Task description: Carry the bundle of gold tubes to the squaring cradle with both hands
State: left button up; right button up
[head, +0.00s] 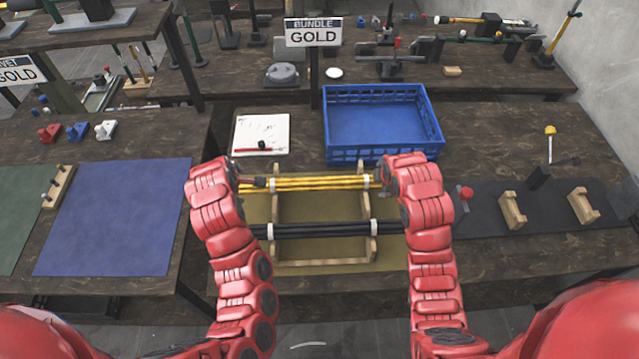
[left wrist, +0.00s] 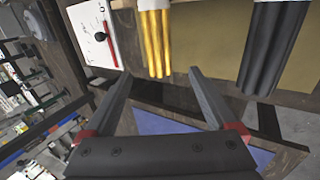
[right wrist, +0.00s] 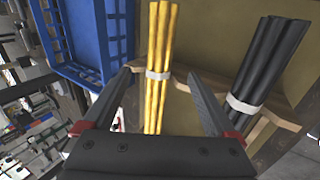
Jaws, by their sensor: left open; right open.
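The bundle of gold tubes (head: 322,183), tied with white bands, lies across a wooden rack (head: 371,249). My left gripper (head: 256,182) is open at the bundle's left end. In the left wrist view the gold tube ends (left wrist: 156,45) lie just beyond and between its fingertips (left wrist: 160,75). My right gripper (head: 384,180) is open at the right end. In the right wrist view the gold tubes (right wrist: 160,40) run between its fingers (right wrist: 158,73), near a white band. Two notched wooden blocks (head: 513,210) (head: 583,205), apparently the squaring cradle, stand on a dark mat at right.
A black tube bundle (head: 315,229) lies parallel on the rack, nearer to me. A blue crate (head: 382,157) stands just behind the gold tubes. A red-topped post (head: 464,196) and a yellow-tipped post (head: 550,145) stand near the blocks. A blue mat (head: 115,220) lies clear at left.

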aim_at(244, 186)
pick_arm(q)
jog(key=x, duration=0.8)
jog(key=shift+w+f, duration=0.1)
jog(key=shift+w, duration=0.05)
pick_arm(e)
jog(key=x, duration=0.8)
jog(key=shift+w+f, duration=0.1)
jog(key=shift+f, duration=0.1)
pick_arm(q)
grip_shut()
pick_arm(e)
grip_shut()
